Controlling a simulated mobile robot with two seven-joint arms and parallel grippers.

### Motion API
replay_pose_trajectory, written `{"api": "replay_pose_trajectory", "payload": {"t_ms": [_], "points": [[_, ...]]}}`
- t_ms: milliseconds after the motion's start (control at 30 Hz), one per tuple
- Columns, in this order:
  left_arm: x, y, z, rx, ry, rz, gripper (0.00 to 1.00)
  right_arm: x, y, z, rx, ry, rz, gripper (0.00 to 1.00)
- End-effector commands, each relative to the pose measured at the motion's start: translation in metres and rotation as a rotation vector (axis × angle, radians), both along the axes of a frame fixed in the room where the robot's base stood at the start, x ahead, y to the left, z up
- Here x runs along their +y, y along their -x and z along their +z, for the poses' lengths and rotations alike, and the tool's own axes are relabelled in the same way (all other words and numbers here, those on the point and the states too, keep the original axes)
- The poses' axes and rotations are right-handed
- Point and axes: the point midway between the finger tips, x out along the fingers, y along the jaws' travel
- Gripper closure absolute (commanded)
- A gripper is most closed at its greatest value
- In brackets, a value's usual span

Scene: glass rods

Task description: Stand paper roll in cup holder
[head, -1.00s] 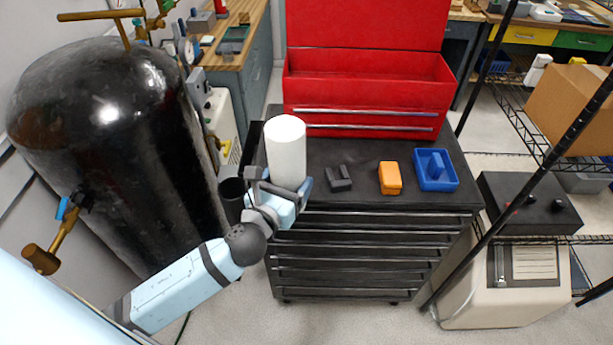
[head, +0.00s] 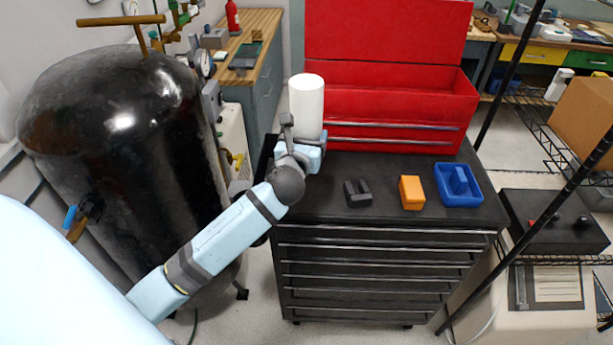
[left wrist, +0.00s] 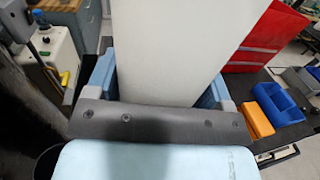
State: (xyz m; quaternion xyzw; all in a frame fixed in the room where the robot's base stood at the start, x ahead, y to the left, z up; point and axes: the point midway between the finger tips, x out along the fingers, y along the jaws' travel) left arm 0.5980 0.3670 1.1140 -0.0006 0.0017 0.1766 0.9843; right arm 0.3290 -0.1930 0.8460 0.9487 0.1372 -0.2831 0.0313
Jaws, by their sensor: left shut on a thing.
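The white paper roll (head: 306,97) is upright in my left gripper (head: 307,137), above the back left part of the black cart top. In the left wrist view the roll (left wrist: 178,50) fills the space between the two fingers, which are shut on it. The round black cup holder (left wrist: 47,163) shows only as a dark rim at the lower left of the left wrist view. In the head view my left arm mostly hides it at the cart's left side. The roll is apart from it. My right gripper is not in view.
A red toolbox (head: 400,112) stands open behind the roll. A dark grey block (head: 358,194), an orange box (head: 412,192) and a blue bin (head: 458,186) sit on the cart top (head: 320,200). A black tank (head: 120,130) stands close on the left.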

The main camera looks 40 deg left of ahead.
Motion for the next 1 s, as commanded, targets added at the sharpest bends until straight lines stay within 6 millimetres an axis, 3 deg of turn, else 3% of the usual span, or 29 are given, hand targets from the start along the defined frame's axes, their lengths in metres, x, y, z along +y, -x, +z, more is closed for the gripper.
{"api": "replay_pose_trajectory", "payload": {"t_ms": [33, 200, 433, 600, 733, 1000], "points": [[-0.001, 0.000, -0.018, 0.004, 0.003, 0.001, 0.58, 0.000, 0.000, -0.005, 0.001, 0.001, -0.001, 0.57], [0.000, 0.000, -0.055, 0.003, 0.001, 0.001, 0.58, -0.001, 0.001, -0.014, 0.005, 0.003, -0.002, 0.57], [0.000, 0.000, -0.075, -0.001, 0.000, 0.001, 0.58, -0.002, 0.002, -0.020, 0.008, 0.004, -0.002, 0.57], [0.000, 0.000, -0.103, 0.001, 0.001, 0.001, 0.58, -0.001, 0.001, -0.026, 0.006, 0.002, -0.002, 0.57], [0.000, 0.000, -0.113, 0.000, 0.000, 0.000, 0.58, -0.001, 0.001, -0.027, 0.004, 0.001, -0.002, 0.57], [0.000, 0.000, -0.113, -0.002, -0.001, -0.001, 0.58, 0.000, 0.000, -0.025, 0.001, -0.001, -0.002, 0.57]]}}
